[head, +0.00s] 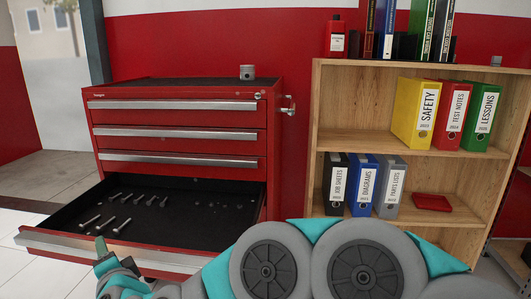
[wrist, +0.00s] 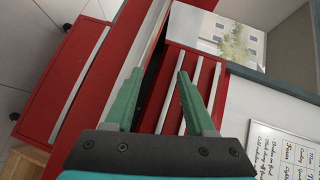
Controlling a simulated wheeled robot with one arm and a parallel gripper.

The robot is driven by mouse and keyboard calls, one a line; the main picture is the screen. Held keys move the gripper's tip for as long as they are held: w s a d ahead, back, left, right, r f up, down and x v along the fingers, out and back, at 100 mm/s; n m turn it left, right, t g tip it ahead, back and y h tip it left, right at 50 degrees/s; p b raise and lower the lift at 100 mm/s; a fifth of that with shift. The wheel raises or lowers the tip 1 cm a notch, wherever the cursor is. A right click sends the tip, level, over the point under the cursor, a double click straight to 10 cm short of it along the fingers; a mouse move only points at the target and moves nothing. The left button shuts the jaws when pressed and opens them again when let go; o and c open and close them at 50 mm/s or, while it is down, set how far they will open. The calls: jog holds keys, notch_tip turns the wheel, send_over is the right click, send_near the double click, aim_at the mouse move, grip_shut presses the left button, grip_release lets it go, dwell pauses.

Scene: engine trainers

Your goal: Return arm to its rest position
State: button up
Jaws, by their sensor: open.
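My arm stretches along the bottom of the head view, its grey and teal links low in front of the shelf. My gripper (head: 101,246) is at the lower left, by the front of the open bottom drawer (head: 190,220) of the red tool chest (head: 175,119). In the wrist view my gripper (wrist: 155,88) shows two green fingers spread apart with nothing between them. Beyond them the red drawer fronts appear tilted. From these views I cannot tell whether a finger touches the drawer.
Several bolts (head: 113,222) lie in the open drawer. A metal cylinder (head: 247,72) stands on the chest. A wooden shelf (head: 360,95) with binders, including a yellow one (head: 415,112), and a red tray (head: 432,203) stands at right. A whiteboard (wrist: 285,150) shows in the wrist view.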

jog(key=s+d+f+n+g+h+p, duration=0.1)
jog(key=s+d+f+n+g+h, duration=0.15)
jog(key=d, duration=0.85)
jog(key=s+d+f+n+g+h, duration=0.2)
jog(key=s+d+f+n+g, duration=0.1)
jog(key=d, duration=0.7)
jog(key=s+d+f+n+g+h+p, duration=0.1)
jog(key=s+d+f+n+g+h, duration=0.15)
jog(key=d, duration=0.85)
jog(key=s+d+f+g+h, duration=0.1)
jog(key=s+d+g+h, duration=0.2)
jog(key=s+d, duration=1.2)
jog(key=d+g, duration=0.2)
jog(key=d, duration=0.1)
jog(key=shift+s+f+g+h, duration=0.15)
jog(key=shift+f+g+h, duration=0.15)
jog(key=shift+f+h, duration=0.1)
jog(key=shift+c, duration=0.4)
jog(key=shift+a, duration=0.2)
